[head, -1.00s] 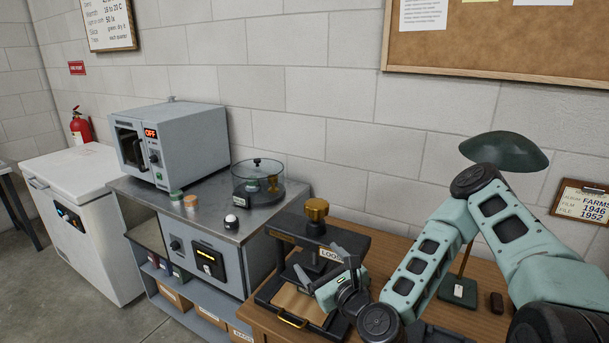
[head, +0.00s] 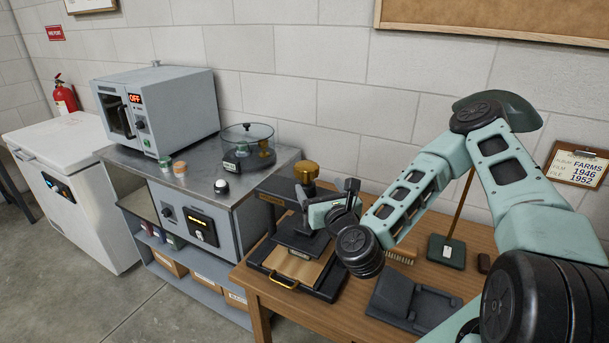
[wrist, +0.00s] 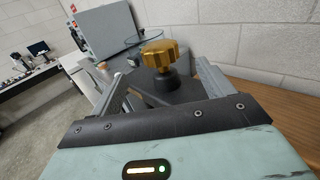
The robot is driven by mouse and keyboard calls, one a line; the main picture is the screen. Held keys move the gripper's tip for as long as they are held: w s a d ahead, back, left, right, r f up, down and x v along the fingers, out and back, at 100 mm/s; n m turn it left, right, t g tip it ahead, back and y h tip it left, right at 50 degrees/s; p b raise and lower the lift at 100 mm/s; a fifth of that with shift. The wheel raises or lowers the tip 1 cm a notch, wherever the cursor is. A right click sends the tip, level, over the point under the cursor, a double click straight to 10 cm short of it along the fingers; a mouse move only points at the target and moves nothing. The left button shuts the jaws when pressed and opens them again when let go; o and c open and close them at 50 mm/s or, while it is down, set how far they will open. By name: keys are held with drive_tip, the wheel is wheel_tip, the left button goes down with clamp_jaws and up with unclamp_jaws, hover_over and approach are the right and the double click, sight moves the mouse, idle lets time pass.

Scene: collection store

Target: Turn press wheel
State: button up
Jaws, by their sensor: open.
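The press wheel (head: 306,171) is a brass-coloured lobed knob on top of a dark press (head: 277,187) at the left end of the wooden table. In the wrist view the wheel (wrist: 162,54) sits beyond the fingertips, roughly midway between them. My gripper (head: 326,190) is open and empty, just right of and slightly below the wheel in the head view, apart from it as far as I can see. In the wrist view both fingers of my gripper (wrist: 161,78) are spread wide. My gripper hides part of the press column.
A wooden board with a handle (head: 284,283) lies in the press base. A dark flat device (head: 412,303), a brush (head: 400,256) and a green lamp (head: 446,250) stand to the right. A metal bench (head: 200,183) with an oven (head: 157,110) and glass-lidded dish (head: 247,148) stands left.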

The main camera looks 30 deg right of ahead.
sight(304, 161)
drive_tip(key=p+x, duration=0.1)
drive_tip(key=x, duration=1.1)
drive_tip(key=shift+w+a+r, duration=0.1)
drive_tip(key=shift+w, duration=0.4)
drive_tip(key=c, duration=1)
